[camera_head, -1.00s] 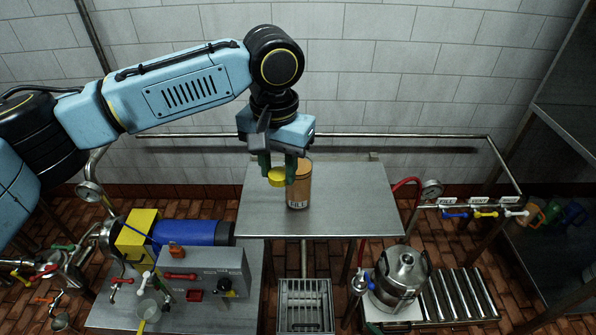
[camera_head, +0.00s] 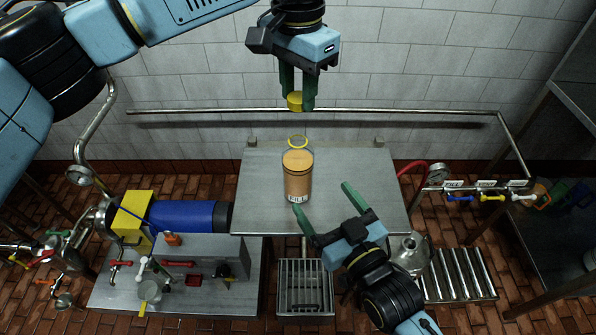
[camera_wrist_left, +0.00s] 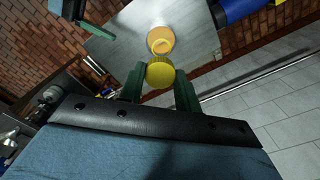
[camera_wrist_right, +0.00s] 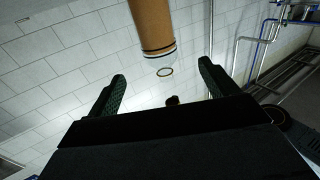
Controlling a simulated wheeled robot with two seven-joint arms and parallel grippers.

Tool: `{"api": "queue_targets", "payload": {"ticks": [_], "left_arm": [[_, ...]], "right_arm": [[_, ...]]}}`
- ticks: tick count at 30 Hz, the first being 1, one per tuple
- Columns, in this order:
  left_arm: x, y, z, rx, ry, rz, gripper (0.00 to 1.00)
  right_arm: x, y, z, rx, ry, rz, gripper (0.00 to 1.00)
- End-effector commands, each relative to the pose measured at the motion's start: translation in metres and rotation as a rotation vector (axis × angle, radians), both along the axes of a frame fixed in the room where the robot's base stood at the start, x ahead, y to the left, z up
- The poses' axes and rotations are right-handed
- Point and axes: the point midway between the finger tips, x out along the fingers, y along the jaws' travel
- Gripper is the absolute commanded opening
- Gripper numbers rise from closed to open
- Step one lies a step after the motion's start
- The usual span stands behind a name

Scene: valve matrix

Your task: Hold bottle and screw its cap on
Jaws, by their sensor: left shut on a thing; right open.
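The orange-brown bottle (camera_head: 297,181) stands upright on the steel table (camera_head: 350,165), with a label near its base. A thin yellow ring (camera_head: 298,142) shows just above its top. My left gripper (camera_head: 296,103) is shut on the yellow cap (camera_head: 295,99) and holds it well above the bottle, apart from it. In the left wrist view the cap (camera_wrist_left: 160,73) is between the fingers, with the bottle (camera_wrist_left: 160,34) beyond. My right gripper (camera_head: 321,197) is open, near the bottle's lower right. In the right wrist view the bottle (camera_wrist_right: 153,26) is beyond the open fingers.
A rail (camera_head: 400,113) runs along the tiled wall behind the table. A blue cylinder (camera_head: 190,215) and a metal unit with valves stand left and below. A red hose, gauge (camera_head: 438,172) and coloured valves are on the right. The tabletop around the bottle is largely clear.

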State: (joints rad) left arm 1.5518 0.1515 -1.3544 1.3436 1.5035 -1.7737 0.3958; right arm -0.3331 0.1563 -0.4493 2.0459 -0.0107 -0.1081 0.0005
Motion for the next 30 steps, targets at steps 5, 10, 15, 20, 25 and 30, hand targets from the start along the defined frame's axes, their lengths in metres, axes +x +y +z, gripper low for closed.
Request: {"api": "queue_targets", "payload": {"ticks": [5, 10, 15, 20, 25, 30], "left_arm": [[0.0, 0.0, 0.0, 0.0, 0.0, 0.002, 0.12], [0.0, 0.0, 0.0, 0.001, 0.001, 0.002, 0.12], [0.0, 0.0, 0.0, 0.001, 0.001, 0.002, 0.12], [0.0, 0.0, 0.0, 0.001, 0.001, 0.002, 0.12], [0.0, 0.0, 0.0, 0.0, 0.0, 0.002, 0.12], [0.0, 0.0, 0.0, 0.001, 0.001, 0.002, 0.12]], "right_arm": [[0.009, 0.004, 0.001, 0.001, -0.003, -0.001, 0.85], [0.032, 0.016, 0.002, 0.001, -0.003, 0.0, 0.85], [0.063, 0.031, 0.001, 0.0, -0.003, 0.0, 0.85], [0.086, 0.044, 0.001, 0.0, -0.001, 0.0, 0.85], [0.102, 0.052, 0.0, -0.001, 0.0, 0.0, 0.85], [0.107, 0.055, 0.0, -0.001, 0.0, 0.001, 0.85]]}}
